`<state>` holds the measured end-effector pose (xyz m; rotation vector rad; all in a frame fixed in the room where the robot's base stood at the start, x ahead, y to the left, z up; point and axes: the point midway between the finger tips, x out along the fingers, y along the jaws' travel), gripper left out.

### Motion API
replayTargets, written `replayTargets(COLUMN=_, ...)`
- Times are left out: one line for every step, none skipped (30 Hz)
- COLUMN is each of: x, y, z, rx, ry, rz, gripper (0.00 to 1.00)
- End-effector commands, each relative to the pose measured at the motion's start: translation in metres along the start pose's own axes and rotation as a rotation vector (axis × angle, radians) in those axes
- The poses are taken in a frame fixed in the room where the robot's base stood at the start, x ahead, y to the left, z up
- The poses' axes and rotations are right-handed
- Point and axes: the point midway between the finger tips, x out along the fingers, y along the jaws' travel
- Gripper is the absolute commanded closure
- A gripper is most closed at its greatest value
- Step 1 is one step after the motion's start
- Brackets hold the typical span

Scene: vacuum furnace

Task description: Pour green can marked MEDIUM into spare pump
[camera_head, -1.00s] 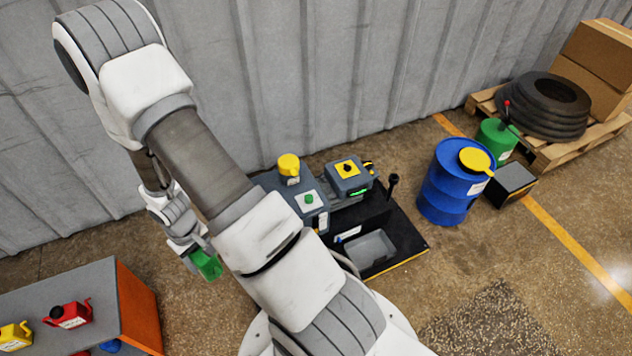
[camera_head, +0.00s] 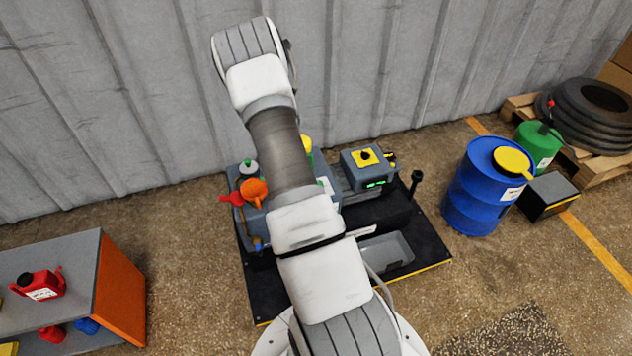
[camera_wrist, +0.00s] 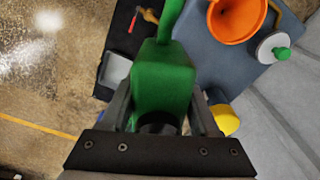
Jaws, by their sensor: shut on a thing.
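In the wrist view the green can (camera_wrist: 165,80) is held between the two fingers of my gripper (camera_wrist: 162,105), which is shut on it. Its marking is not readable. The can hangs near the grey-blue pump (camera_wrist: 213,62), with an orange funnel (camera_wrist: 236,20) to its upper right. The funnel also shows in the head view (camera_head: 253,188) on the left part of the pump (camera_head: 236,181). A cap with a green knob (camera_wrist: 274,47) lies beside the funnel. In the head view my arm hides my gripper, the can and part of the pump.
The pump stands on a black base (camera_head: 262,293) with a grey tray (camera_head: 392,252). A grey bench (camera_head: 75,262) with a red can (camera_head: 38,284) is at left. A blue drum (camera_head: 478,200) and green container (camera_head: 537,145) are at right. A corrugated wall is behind.

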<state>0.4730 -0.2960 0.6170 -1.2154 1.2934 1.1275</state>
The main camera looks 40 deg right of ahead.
Motion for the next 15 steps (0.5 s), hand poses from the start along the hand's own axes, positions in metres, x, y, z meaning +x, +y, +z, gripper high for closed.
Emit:
replayTargets(x=0.022, y=-0.003, z=-0.019, rx=0.094, ry=0.01, rz=0.005, gripper=1.0)
replayTargets(x=0.026, y=-0.004, z=-0.029, rx=0.147, ry=0.013, rz=0.009, gripper=1.0)
replayTargets(x=0.031, y=-0.005, z=-0.041, rx=0.216, ry=0.016, rz=0.014, gripper=1.0)
replayTargets(x=0.035, y=-0.005, z=-0.049, rx=0.262, ry=0.019, rz=0.02, gripper=1.0)
replayTargets(x=0.037, y=-0.006, z=-0.057, rx=0.307, ry=0.021, rz=0.023, gripper=1.0)
replayTargets(x=0.041, y=-0.007, z=-0.066, rx=0.359, ry=0.023, rz=0.028, gripper=1.0)
replayTargets(x=0.043, y=-0.007, z=-0.072, rx=0.395, ry=0.026, rz=0.031, gripper=1.0)
replayTargets(x=0.044, y=-0.007, z=-0.077, rx=0.426, ry=0.026, rz=0.034, gripper=1.0)
replayTargets(x=0.046, y=-0.007, z=-0.084, rx=0.462, ry=0.028, rz=0.038, gripper=1.0)
replayTargets(x=0.047, y=-0.008, z=-0.088, rx=0.486, ry=0.029, rz=0.041, gripper=1.0)
replayTargets(x=0.048, y=-0.007, z=-0.091, rx=0.505, ry=0.03, rz=0.043, gripper=1.0)
replayTargets(x=0.048, y=-0.008, z=-0.095, rx=0.527, ry=0.03, rz=0.045, gripper=1.0)
replayTargets(x=0.048, y=-0.008, z=-0.097, rx=0.538, ry=0.031, rz=0.046, gripper=1.0)
replayTargets(x=0.048, y=-0.008, z=-0.098, rx=0.548, ry=0.031, rz=0.047, gripper=1.0)
replayTargets(x=0.047, y=-0.008, z=-0.099, rx=0.556, ry=0.031, rz=0.048, gripper=1.0)
